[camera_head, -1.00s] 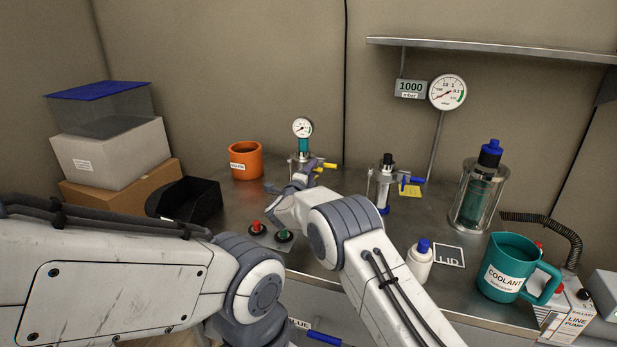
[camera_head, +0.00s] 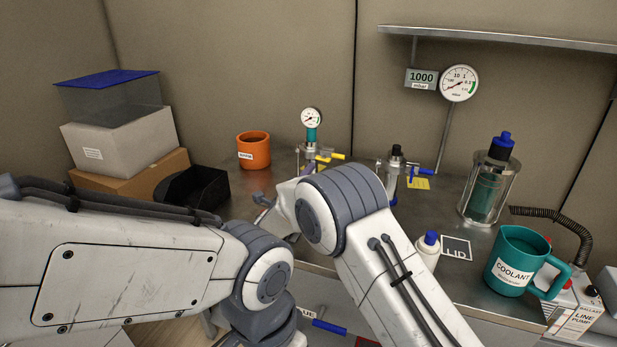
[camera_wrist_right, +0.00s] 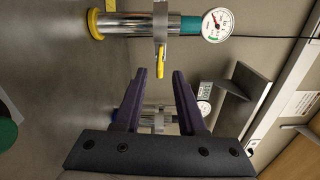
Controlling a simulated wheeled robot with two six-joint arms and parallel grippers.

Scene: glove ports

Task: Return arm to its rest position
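My right arm, white with grey joints, reaches in from the bottom right in the head view. Its gripper (camera_head: 263,203) is partly hidden behind the wrist, above the table between the black bin and the gauge fitting (camera_head: 311,138). In the right wrist view the two dark fingers of this gripper (camera_wrist_right: 159,73) stand apart with nothing held between them. The gauge fitting's yellow handle (camera_wrist_right: 161,60) shows beyond the fingertips, apart from them. My left arm comes in from the left and bends down at its grey joint; its gripper is out of view.
The steel table (camera_head: 350,180) holds an orange pot (camera_head: 254,152), a black bin (camera_head: 212,190), a second metal fitting (camera_head: 393,172), a white bottle (camera_head: 428,246), a glass canister (camera_head: 488,185) and a teal coolant jug (camera_head: 512,268). Stacked boxes (camera_head: 120,138) stand at left. A shelf (camera_head: 500,38) hangs above.

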